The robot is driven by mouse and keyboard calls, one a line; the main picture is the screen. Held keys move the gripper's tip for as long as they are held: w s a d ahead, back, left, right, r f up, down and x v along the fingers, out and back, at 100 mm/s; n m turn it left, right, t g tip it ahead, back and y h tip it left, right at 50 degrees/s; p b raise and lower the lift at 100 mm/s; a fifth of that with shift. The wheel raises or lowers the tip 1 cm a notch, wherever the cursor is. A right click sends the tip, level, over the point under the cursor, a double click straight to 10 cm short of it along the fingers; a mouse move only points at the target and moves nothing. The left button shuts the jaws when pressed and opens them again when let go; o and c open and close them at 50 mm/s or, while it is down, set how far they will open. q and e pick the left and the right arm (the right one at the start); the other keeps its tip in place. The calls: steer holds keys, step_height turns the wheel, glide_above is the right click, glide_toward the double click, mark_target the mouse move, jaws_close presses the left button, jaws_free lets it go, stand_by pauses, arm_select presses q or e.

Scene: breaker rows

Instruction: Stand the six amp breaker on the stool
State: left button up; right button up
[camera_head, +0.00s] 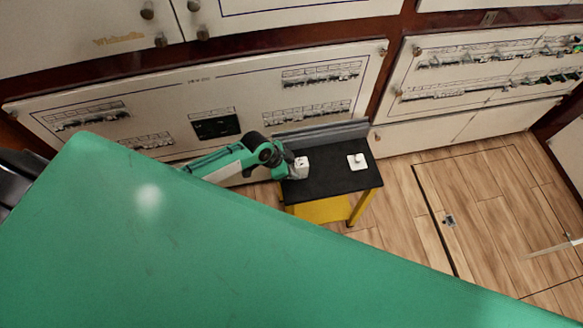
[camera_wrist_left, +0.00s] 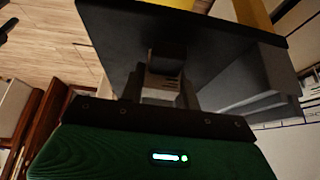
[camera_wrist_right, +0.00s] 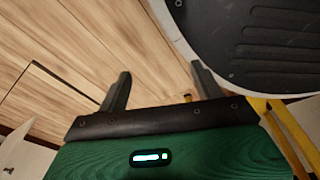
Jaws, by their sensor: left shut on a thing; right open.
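The stool (camera_head: 332,181) has a dark flat top and yellow legs. My left gripper (camera_head: 291,168) is at the left end of its top, shut on a small white breaker (camera_head: 301,167). In the left wrist view the held breaker (camera_wrist_left: 165,84) sits in shadow between the fingers, close to the dark stool top (camera_wrist_left: 205,38); I cannot tell whether it touches. Another small white piece (camera_head: 357,161) rests on the right part of the top. No amp marking is readable on either. My right gripper (camera_wrist_right: 161,82) is open and empty over the wooden floor, seen only in the right wrist view.
A grey stepped rail (camera_head: 320,133) runs behind the stool. Cream panels with breaker rows (camera_head: 320,75) line the wall behind. Wooden floor (camera_head: 480,200) with a hatch outline is clear at right. A large green surface fills the front of the head view.

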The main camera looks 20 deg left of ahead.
arm_select(q)
steer(key=o, duration=0.9)
steer(key=shift+c, duration=0.2)
steer(key=shift+o, duration=1.3)
arm_select(e)
steer(key=shift+w+a+r, duration=0.15)
steer(key=shift+w+r, duration=0.1)
arm_select(q)
steer(key=shift+a+r, duration=0.15)
steer(key=shift+r, duration=0.2)
steer(key=v, duration=1.1)
steer(key=shift+r+p, duration=0.2)
steer(key=shift+p, duration=0.25)
arm_select(e)
steer(key=shift+s+d+f, duration=0.25)
steer(key=shift+s+f, duration=0.2)
steer(key=shift+s, duration=0.15)
steer(key=shift+s+d+f, duration=0.2)
steer(key=shift+s+f, duration=0.2)
steer(key=shift+s, duration=0.2)
arm_select(q)
steer(key=shift+s, duration=0.1)
arm_select(e)
steer(key=shift+w, duration=0.15)
